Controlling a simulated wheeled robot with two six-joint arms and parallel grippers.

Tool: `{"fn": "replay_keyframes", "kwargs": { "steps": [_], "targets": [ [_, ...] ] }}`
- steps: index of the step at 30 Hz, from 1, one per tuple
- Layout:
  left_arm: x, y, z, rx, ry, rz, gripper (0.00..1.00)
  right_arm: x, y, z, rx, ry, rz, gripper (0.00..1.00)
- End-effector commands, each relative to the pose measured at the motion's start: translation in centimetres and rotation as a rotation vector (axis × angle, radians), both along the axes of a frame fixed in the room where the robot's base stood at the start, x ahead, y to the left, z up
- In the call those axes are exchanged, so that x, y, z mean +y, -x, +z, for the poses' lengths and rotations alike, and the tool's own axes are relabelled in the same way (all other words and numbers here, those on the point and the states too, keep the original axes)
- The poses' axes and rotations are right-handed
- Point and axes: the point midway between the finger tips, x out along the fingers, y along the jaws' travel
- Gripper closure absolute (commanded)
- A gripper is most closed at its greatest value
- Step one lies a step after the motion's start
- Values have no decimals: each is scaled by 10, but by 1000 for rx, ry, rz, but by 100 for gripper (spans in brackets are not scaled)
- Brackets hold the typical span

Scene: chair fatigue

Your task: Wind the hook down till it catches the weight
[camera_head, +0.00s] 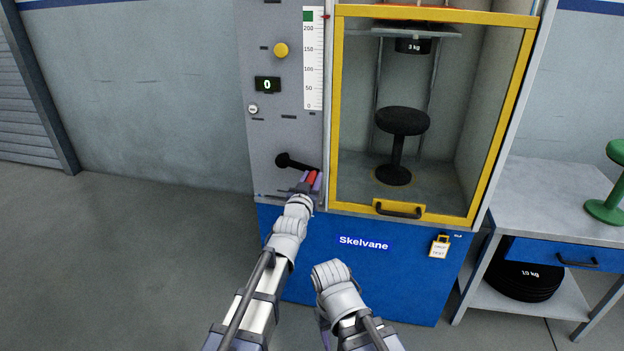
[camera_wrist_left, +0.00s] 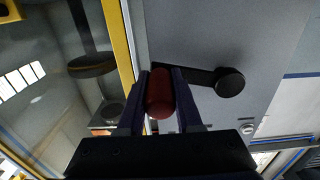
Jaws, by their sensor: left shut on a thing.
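The winding crank has a black hub and arm (camera_head: 283,160) on the grey panel left of the test cabinet, with a red handle (camera_head: 312,177) at its end. My left gripper (camera_head: 310,182) is shut on that red handle. In the left wrist view the red handle (camera_wrist_left: 160,95) sits between the two fingers, and the black hub (camera_wrist_left: 229,82) lies to its right. A black weight marked 3 kg (camera_head: 413,46) is high inside the cabinet, below a grey plate. I cannot make out the hook. My right arm is low in the middle; its fingers are not clear.
A black stool (camera_head: 402,122) stands inside the cabinet behind the yellow-framed door (camera_head: 337,110). A scale (camera_head: 313,62) has a red pointer near its top; the display (camera_head: 267,84) reads 0. A side table (camera_head: 540,185) with a green stool (camera_head: 607,207) is at right.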

Motion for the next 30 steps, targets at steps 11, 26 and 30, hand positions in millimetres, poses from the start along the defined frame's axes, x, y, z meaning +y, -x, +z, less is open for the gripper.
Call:
{"fn": "replay_keyframes", "kwargs": {
  "steps": [11,26,30],
  "targets": [
    [1,-1,26,47,212,2,100,0,0,26,0,0,-4,43],
    [1,-1,25,52,240,2,48,0,0,24,1,0,-3,43],
    [1,-1,25,53,239,1,36,0,0,24,0,0,-4,43]
  ]
}}
